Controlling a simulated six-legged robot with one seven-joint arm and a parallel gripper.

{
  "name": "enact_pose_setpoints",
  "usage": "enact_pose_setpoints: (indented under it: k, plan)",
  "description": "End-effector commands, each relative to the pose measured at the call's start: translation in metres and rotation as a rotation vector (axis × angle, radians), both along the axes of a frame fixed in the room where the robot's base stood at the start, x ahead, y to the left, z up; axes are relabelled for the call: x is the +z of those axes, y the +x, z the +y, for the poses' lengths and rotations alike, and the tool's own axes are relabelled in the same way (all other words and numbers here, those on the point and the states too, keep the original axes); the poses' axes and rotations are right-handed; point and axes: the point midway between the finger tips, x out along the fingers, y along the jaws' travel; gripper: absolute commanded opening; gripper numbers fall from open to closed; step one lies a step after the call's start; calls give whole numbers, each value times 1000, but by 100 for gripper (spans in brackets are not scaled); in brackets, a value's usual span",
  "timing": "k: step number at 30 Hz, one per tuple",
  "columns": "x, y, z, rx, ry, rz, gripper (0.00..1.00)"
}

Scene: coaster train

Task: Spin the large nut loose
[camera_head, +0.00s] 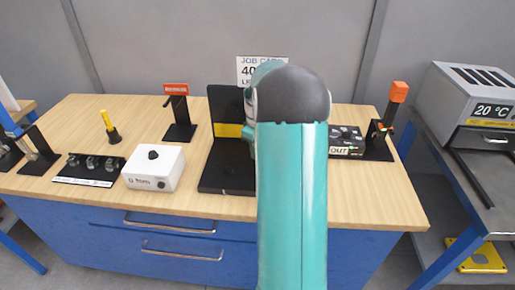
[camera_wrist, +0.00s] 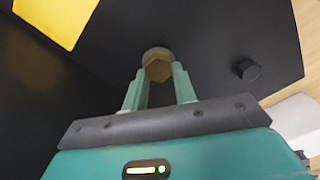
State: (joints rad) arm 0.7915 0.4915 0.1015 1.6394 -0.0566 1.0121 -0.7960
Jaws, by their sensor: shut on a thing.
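The large nut (camera_wrist: 158,66) is a brass-coloured hexagon seen in the wrist view, against the black surface of the fixture. A grey round rim shows behind it. My gripper (camera_wrist: 159,76) has its two teal fingers on either side of the nut and is shut on it. In the head view the black fixture (camera_head: 226,178) with a yellow band stands at the middle of the bench. My arm hides the nut and the gripper there.
A smaller dark hexagonal piece (camera_wrist: 248,70) sits to the right of the nut. On the wooden bench (camera_head: 222,208) stand a white box (camera_head: 153,168), a red-topped black stand (camera_head: 178,118), a black knob strip (camera_head: 88,169) and an orange-topped stand (camera_head: 397,93). Bare bench lies along the front.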

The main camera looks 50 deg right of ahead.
Motion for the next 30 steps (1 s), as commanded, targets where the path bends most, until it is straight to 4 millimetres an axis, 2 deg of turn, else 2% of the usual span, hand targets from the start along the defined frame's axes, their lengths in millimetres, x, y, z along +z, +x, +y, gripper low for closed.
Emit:
enact_pose_setpoints:
  k: [16, 17, 20, 30]
  plan:
    - [-4, -2, 1, 27, 4, 6, 4]
    - [-4, -2, 1, 27, 4, 6, 31]
    - [-3, -1, 1, 27, 4, 5, 49]
    - [2, 0, 0, 27, 1, 1, 49]
